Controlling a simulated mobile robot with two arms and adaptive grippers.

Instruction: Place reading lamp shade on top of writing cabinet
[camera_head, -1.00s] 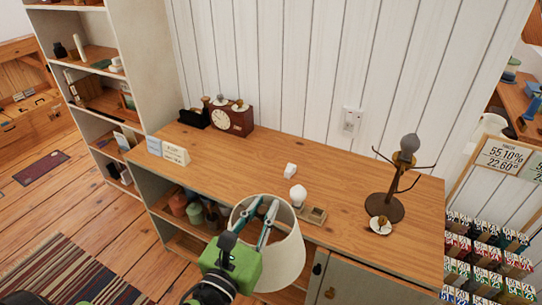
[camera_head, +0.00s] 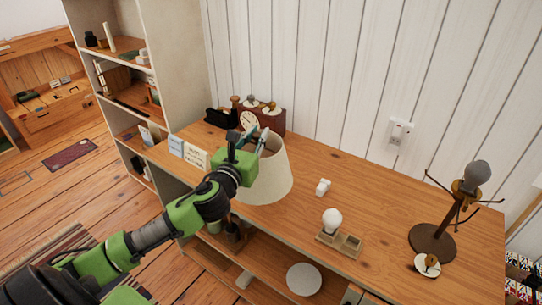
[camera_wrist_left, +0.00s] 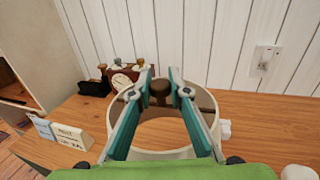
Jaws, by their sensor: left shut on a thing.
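The cream reading lamp shade (camera_head: 266,182) is held by my left gripper (camera_head: 257,138), which reaches into its open top. In the left wrist view the teal fingers (camera_wrist_left: 160,82) close around a brown knob in the middle of the shade (camera_wrist_left: 165,157). The shade is upright over the left-middle part of the wooden writing cabinet top (camera_head: 375,215), near its front edge. I cannot tell if its lower rim touches the top. The lamp stand (camera_head: 434,240) with a grey bulb and branching arms stands at the right end. My right gripper is not in view.
A brown clock (camera_head: 262,118) and small cards (camera_head: 188,152) stand left of the shade. The top between tray and lamp stand is clear.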

